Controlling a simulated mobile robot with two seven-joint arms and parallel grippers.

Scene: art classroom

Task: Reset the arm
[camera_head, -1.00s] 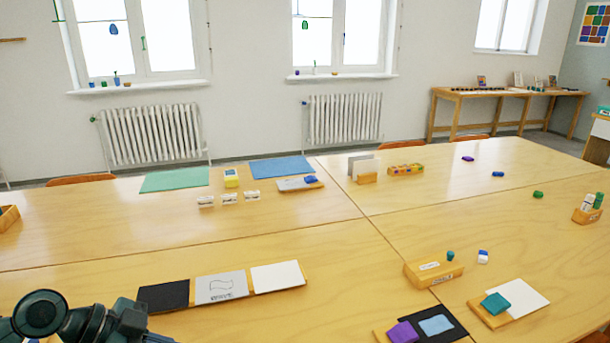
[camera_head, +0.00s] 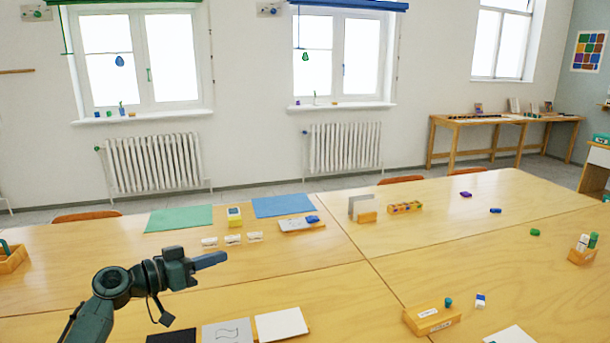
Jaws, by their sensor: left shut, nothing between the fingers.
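My left arm comes in from the lower left in the head view. Its gripper (camera_head: 210,260) is held over the near left part of the table (camera_head: 325,280), with its fingers pointing right. The fingers are together, with nothing between them. The black, grey and white panels lie below and to the right of it, and the white one (camera_head: 281,324) shows best. My right gripper is not in view.
Beyond the gripper lie small white items (camera_head: 232,239), a green mat (camera_head: 179,219) and a blue mat (camera_head: 283,205). A wooden block holder (camera_head: 432,318) stands at the near right. The table's middle right is mostly clear.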

